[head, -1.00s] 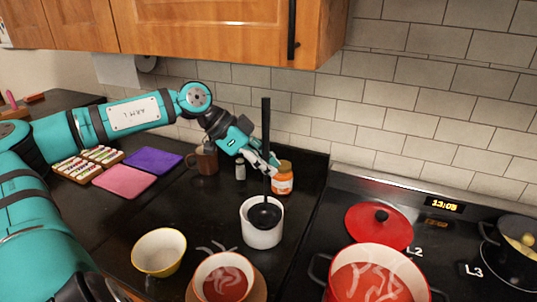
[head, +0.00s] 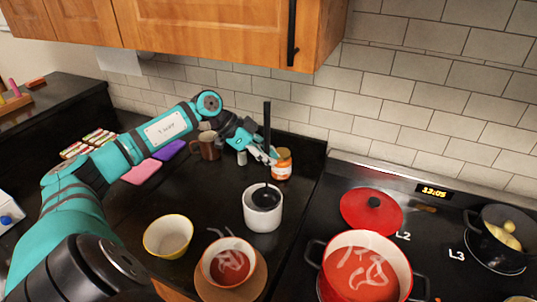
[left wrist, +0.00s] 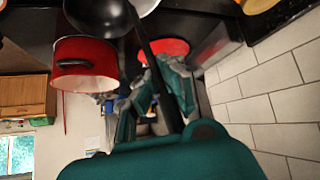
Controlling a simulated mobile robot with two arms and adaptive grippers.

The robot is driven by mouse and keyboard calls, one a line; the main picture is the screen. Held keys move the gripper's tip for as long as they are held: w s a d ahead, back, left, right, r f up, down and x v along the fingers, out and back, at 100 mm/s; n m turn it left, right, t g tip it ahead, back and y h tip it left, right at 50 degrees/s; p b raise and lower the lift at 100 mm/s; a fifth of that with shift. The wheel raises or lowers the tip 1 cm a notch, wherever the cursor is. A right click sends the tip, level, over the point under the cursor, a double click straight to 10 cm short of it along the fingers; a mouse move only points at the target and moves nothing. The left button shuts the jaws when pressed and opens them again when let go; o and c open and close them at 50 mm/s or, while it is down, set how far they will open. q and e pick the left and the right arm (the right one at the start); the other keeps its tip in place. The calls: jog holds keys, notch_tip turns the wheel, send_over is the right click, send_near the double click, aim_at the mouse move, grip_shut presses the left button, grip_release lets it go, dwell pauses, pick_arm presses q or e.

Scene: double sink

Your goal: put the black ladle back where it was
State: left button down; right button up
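The black ladle (head: 267,125) stands nearly upright, its bowl down inside the mouth of a white round container (head: 263,216) on the dark counter. My left gripper (head: 264,156) is shut on the ladle's handle, above the container. In the left wrist view, the ladle's bowl (left wrist: 97,14) shows at the top and its handle runs down between my left fingers (left wrist: 152,84). Whether the bowl touches the container's floor is hidden. My right gripper is not in view.
An orange jar (head: 282,165) stands close behind the gripper, with a brown mug (head: 207,147) to its left. A yellow bowl (head: 168,237) and a soup bowl (head: 229,263) stand in front. A red pot (head: 366,268) is on the stove at right.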

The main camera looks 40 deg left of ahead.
pick_arm(q)
jog(key=shift+f, duration=0.1)
jog(key=c, duration=1.5)
grip_release()
jog(key=b+v, duration=0.8)
jog(key=v, duration=0.4)
jog(key=shift+b, duration=0.4)
